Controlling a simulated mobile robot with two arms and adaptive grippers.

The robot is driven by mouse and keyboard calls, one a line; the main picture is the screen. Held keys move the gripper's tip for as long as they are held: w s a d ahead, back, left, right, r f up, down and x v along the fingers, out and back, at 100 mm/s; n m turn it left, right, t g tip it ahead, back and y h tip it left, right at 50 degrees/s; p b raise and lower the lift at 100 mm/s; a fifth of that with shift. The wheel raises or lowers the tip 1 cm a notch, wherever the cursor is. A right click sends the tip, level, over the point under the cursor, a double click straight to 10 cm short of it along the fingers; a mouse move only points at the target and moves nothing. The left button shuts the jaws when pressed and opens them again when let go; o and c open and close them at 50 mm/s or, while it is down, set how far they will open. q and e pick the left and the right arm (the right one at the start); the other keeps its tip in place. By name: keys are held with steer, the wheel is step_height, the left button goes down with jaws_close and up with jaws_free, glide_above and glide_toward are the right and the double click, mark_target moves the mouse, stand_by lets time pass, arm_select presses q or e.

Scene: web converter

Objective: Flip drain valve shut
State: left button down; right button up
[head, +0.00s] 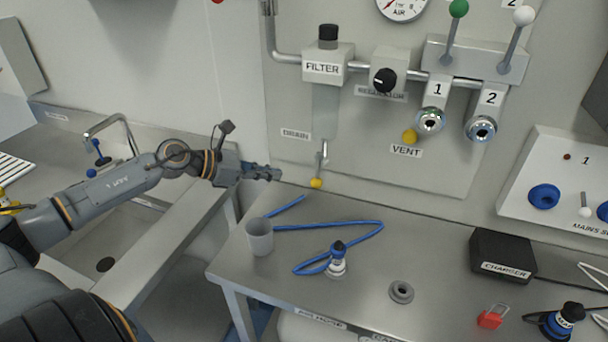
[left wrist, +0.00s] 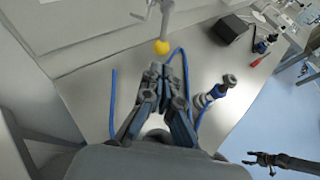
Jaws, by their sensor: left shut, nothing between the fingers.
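The drain valve (head: 323,153) is a small metal fitting under the filter (head: 328,66), beside the DRAIN label (head: 296,134). Its lever hangs down and ends in a yellow ball (head: 316,183), which also shows in the left wrist view (left wrist: 161,47). My left gripper (head: 276,174) is shut and empty, left of the yellow ball in the head view. In the left wrist view its fingertips (left wrist: 160,70) are just below the ball, with a small gap showing. What seems to be my right gripper (left wrist: 262,159) shows small at the lower right of that view; its jaw state is unclear.
A steel bench (head: 365,285) lies below the panel. It carries a grey cup (head: 259,237), a blue hose (head: 340,226), a black charger (head: 502,255) and a red tag (head: 492,317). The yellow VENT knob (head: 410,136) is up to the right. A sink is at left.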

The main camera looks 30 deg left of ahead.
mark_target(317, 172)
arm_select(q)
steer(key=r+p+x, duration=0.1)
steer(key=p+x, duration=0.2)
steer(key=x, duration=0.6)
steer(key=shift+w+p, duration=0.2)
steer(key=shift+p, duration=0.2)
arm_select(e)
steer(key=r, duration=0.2)
steer(key=s+r, duration=0.1)
steer(key=shift+a+r, duration=0.3)
steer(key=shift+a, duration=0.05)
arm_select(q)
steer(key=shift+d, duration=0.15)
arm_select(e)
steer(key=shift+d+f, duration=0.1)
steer(key=shift+d, duration=0.05)
